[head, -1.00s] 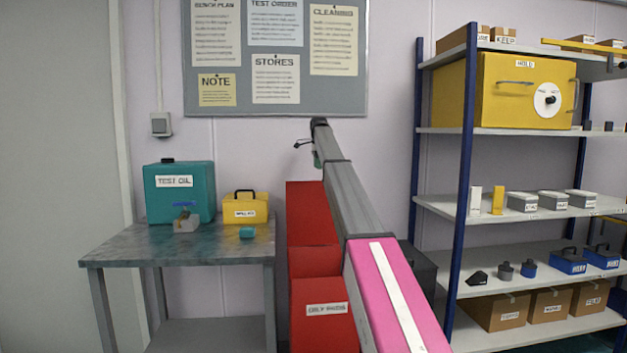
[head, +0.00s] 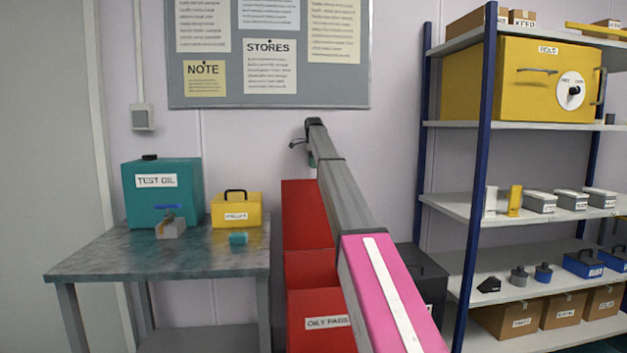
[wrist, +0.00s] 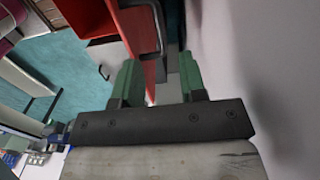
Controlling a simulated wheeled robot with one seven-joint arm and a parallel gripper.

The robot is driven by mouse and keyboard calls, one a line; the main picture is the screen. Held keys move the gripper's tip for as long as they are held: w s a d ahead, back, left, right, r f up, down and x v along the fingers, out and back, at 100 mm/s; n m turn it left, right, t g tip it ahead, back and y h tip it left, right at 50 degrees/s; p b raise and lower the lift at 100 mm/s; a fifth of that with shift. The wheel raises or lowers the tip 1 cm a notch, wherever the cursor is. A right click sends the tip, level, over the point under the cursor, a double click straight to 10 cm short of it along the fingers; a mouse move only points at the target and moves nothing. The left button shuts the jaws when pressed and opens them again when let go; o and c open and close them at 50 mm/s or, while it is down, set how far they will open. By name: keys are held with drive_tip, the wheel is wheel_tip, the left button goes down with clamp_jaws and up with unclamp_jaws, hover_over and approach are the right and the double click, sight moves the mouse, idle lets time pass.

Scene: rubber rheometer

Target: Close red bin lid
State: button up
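The red bin (head: 318,328), labelled "OILY PADS", stands on the floor right of the bench. Its lid (head: 304,215) is raised upright behind it, near the wall. My arm crosses in front and hides part of both. My gripper is small at the arm's far end, by the lid's top edge. In the wrist view my gripper (wrist: 160,75) has its two green fingers apart. The red lid (wrist: 138,32) shows just beyond and left of the fingers, with a dark bar-like handle beside it. Whether a finger touches the lid I cannot tell.
A bench (head: 165,258) at left holds a teal test oil box (head: 165,200) and a yellow box (head: 236,210). A loaded shelf rack (head: 484,170) stands at right. A dark box (head: 424,280) sits right of the bin. The wall is close behind the lid.

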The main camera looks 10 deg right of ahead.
wheel_tip(320, 180, down, 7)
drive_tip(key=shift+s+r, duration=0.1)
clamp_jaws()
